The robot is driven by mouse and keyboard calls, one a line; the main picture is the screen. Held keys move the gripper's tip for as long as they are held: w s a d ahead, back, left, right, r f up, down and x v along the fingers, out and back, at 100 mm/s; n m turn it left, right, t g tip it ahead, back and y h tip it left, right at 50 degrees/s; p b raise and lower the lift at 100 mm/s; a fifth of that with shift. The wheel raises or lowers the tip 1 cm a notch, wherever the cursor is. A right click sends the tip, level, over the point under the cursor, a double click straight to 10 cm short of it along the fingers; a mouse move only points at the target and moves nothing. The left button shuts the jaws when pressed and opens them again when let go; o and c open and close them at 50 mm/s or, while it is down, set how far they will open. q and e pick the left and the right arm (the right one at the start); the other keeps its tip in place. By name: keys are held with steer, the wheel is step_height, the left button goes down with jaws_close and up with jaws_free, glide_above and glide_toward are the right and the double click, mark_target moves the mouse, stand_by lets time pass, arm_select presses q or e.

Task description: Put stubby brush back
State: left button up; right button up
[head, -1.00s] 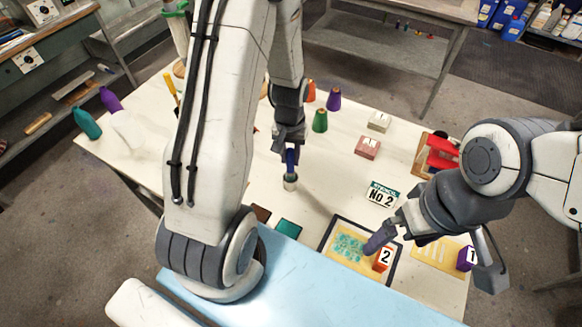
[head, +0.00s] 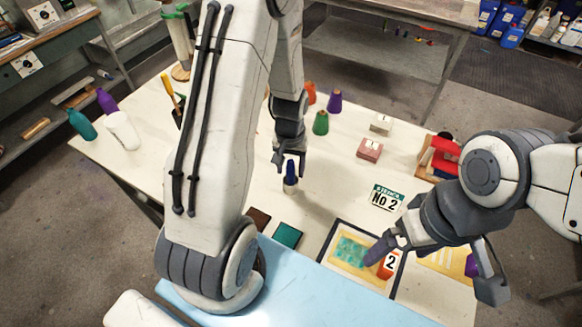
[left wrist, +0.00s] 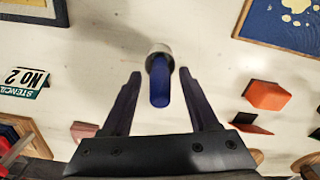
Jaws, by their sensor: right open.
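The stubby brush (head: 290,181) has a blue handle and a pale lower end. It stands upright on the white table (head: 235,215) near the middle. In the left wrist view its blue handle (left wrist: 159,88) points toward the camera, with a pale round base (left wrist: 158,52). I cannot tell whether that base is part of the brush or a small holder. My left gripper (head: 290,163) is open above and around the handle top. The left wrist view shows gaps on both sides between its fingers (left wrist: 160,95). My right gripper (head: 436,265) is open over the table's right front.
A NO 2 card (head: 386,197), a pink block (head: 370,149) and coloured cones (head: 321,123) stand around. A teal pad (head: 287,235) lies in front.

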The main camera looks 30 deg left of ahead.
arm_select(q)
steer(key=shift+r, duration=0.1)
steer(key=shift+r, duration=0.25)
step_height(320, 180, up, 12)
steer(key=shift+f+b, duration=0.15)
steer(key=shift+b, duration=0.8)
steer(key=s+d+r+m, duration=0.3)
steer(key=s+d+m, duration=0.25)
steer(key=d, duration=0.65)
steer(key=s+d+r+m+h, duration=0.1)
steer(key=s+d+m, duration=0.3)
steer(key=s, duration=0.9)
steer(key=d, duration=0.3)
steer(key=shift+d+r+m, duration=0.2)
steer(key=shift+r+m, duration=0.05)
steer(key=shift+m, duration=0.1)
steer(key=shift+f, duration=0.1)
